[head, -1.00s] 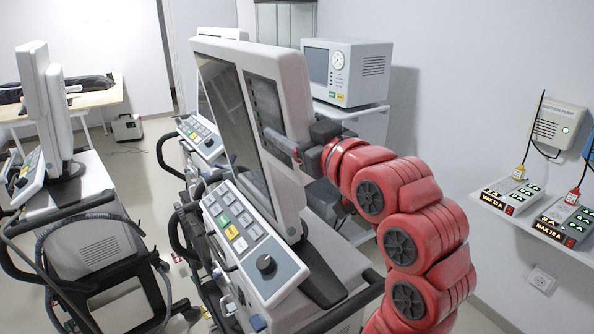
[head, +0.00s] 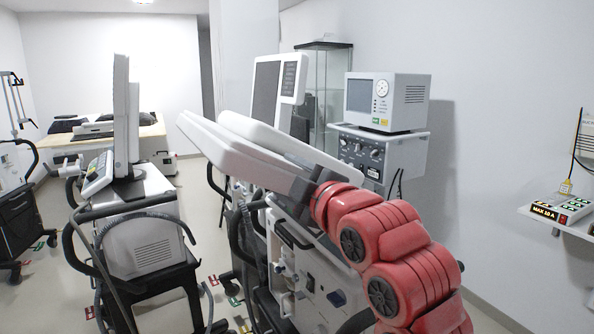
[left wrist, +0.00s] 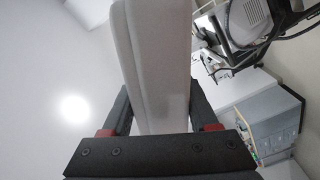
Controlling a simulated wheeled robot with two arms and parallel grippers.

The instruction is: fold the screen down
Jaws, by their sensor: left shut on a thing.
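The ventilator's white screen (head: 235,150) lies tilted far over, close to flat, in the middle of the head view. I see its pale casing and edges; its display face is hidden, and so is the keypad panel. My left gripper (head: 312,187), on the red arm from the lower right, is at the screen's near right edge. In the left wrist view the white screen casing (left wrist: 155,65) stands between the two dark fingers of my left gripper (left wrist: 158,105), which is shut on it. My right gripper is in neither view.
A second ventilator (head: 150,240) with an upright screen stands at the left. A wall shelf (head: 565,225) with a small device is at the right. Floor shows between the ventilators.

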